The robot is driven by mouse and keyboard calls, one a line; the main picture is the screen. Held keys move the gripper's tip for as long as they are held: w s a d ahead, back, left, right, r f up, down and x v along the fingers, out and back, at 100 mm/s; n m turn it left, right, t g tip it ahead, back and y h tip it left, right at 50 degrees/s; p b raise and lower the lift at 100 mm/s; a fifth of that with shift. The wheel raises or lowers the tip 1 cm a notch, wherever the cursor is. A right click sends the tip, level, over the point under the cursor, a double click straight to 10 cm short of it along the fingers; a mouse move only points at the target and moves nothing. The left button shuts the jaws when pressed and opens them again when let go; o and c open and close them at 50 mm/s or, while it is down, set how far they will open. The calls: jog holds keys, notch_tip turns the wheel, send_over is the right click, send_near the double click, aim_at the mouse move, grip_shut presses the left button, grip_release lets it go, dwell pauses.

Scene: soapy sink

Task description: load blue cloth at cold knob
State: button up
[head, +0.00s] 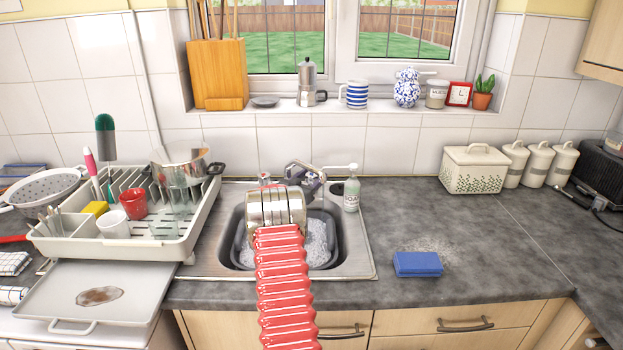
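The blue cloth (418,264) looks like a thick folded block and lies on the grey worktop right of the sink. My red ribbed arm reaches over the sink, and my gripper (307,176) is at the tap area behind the basin, well left of and behind the cloth. Its fingers are small and partly hidden by my metal wrist, so I cannot tell whether they are open or shut. A red-topped knob (264,178) shows just left of my wrist. I cannot make out the cold knob; my gripper and wrist cover part of the tap.
The sink (362,262) holds a dark basin of suds. A soap bottle (352,193) stands at its back right corner. A full dish rack (180,242) is on the left. Pale residue lies behind the cloth; the worktop around it is otherwise clear.

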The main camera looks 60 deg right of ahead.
jog(key=shift+c, duration=0.4)
jog(key=shift+d, duration=0.1)
jog(key=c, duration=1)
jog(key=shift+s+n+t, duration=0.15)
jog(key=shift+n+t, duration=0.55)
jog(key=shift+t, duration=0.4)
jog(key=o, duration=1.1)
